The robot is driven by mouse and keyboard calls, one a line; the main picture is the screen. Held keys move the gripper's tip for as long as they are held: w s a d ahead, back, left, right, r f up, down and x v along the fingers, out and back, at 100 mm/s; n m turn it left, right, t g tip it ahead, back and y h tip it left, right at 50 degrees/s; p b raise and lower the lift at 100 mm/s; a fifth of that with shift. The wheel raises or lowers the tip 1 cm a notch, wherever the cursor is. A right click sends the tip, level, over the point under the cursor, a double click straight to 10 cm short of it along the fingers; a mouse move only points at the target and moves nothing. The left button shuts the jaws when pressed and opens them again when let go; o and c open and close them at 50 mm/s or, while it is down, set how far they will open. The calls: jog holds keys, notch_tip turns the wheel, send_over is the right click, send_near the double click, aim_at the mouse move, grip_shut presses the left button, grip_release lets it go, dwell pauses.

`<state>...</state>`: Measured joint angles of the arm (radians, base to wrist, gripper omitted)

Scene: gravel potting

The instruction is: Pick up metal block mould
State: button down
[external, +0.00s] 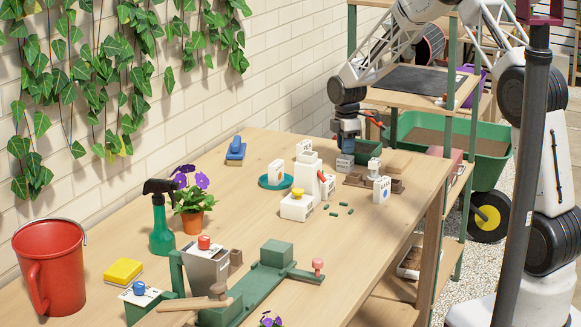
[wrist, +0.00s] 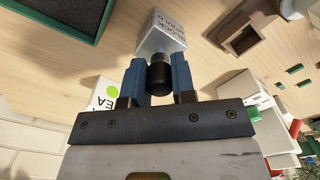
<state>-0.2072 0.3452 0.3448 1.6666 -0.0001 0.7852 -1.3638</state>
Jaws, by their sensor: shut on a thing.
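The metal block mould (wrist: 163,36) is a silver-grey block with printed lettering and a black knob (wrist: 160,76). It shows small below my gripper in the external view (external: 345,162). My gripper (wrist: 158,70) is shut with its two blue fingers on either side of the knob, and the block sticks out past the fingertips. In the external view my gripper (external: 347,142) is over the far part of the table. I cannot tell whether the block touches the table or hangs just above it.
A dark green tray (external: 367,150) is close to the right. A wooden mould (external: 358,181) and a white box (external: 381,190) stand in front. Green pellets (external: 340,211), a white machine (external: 308,177) and a teal saucer (external: 266,183) are nearer. The table's right edge is close.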

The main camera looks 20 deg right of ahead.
jog(key=shift+r, duration=0.15)
jog(key=shift+r, duration=4.9)
